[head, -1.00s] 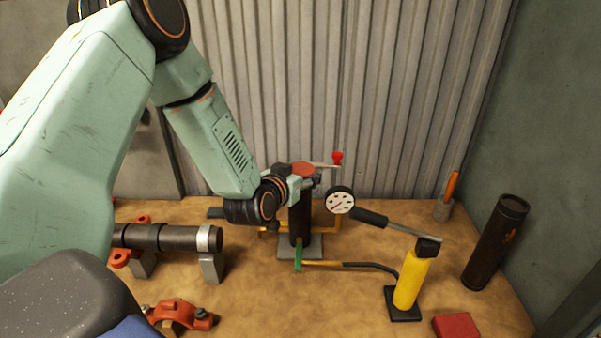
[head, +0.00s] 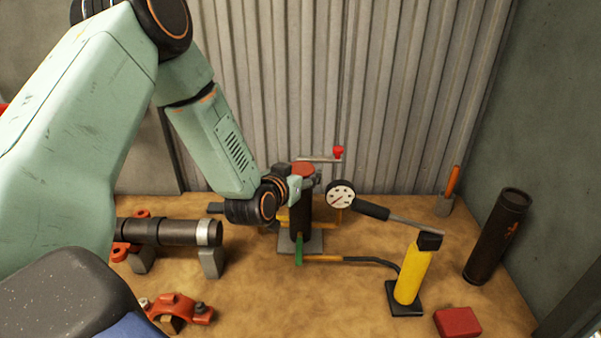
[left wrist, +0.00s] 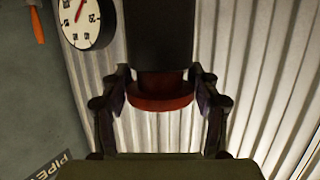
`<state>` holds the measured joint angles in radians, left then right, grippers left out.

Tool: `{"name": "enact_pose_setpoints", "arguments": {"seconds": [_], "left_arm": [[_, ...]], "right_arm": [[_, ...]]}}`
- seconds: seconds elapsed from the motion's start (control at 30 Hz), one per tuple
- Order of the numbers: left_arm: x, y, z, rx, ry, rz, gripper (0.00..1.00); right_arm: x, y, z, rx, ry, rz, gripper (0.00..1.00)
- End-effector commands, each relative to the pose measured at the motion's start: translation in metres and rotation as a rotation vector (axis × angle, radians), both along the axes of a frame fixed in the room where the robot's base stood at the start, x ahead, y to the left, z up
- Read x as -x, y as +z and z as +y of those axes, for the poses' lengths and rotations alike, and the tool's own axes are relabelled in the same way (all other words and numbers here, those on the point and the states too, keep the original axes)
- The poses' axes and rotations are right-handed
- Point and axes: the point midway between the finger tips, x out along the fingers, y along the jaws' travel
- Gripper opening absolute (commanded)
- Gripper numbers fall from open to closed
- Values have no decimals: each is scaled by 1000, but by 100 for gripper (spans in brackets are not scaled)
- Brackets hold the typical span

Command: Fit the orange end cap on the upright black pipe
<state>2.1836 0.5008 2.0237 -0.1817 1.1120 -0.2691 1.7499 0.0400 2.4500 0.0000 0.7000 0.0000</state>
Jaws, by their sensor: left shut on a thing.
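The black pipe (head: 301,213) stands upright on a grey base plate (head: 314,243) near the corrugated wall. The orange end cap (head: 302,169) is at the pipe's top, held by my left gripper (head: 304,180), which comes in from the left. In the left wrist view, the fingers (left wrist: 163,82) are on both sides of the cap (left wrist: 160,100). The black pipe (left wrist: 161,35) lines up with the cap there, with a narrower dark band between them. I cannot tell how far the cap is on the pipe. My right gripper is out of view.
A white gauge (head: 340,195) stands close right of the pipe. A yellow cylinder (head: 412,275) with a lever, a leaning dark tube (head: 497,235) and a red block (head: 457,322) are further right. A horizontal pipe (head: 170,232) and an orange clamp (head: 180,308) lie left.

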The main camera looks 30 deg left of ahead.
Motion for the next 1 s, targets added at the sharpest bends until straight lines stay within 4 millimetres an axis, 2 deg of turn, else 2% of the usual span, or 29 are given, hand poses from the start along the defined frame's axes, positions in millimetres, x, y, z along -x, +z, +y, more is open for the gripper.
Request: {"name": "enact_pose_setpoints", "arguments": {"seconds": [0.9, 0.93, 1.0], "left_arm": [[0, -20, 0, -1, 0, -1, 22], [0, -20, 0, -1, 0, -2, 62], [0, -19, 0, -1, 0, -1, 68]], "right_arm": [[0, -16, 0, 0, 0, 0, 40], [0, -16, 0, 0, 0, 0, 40], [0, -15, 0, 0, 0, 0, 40]]}}
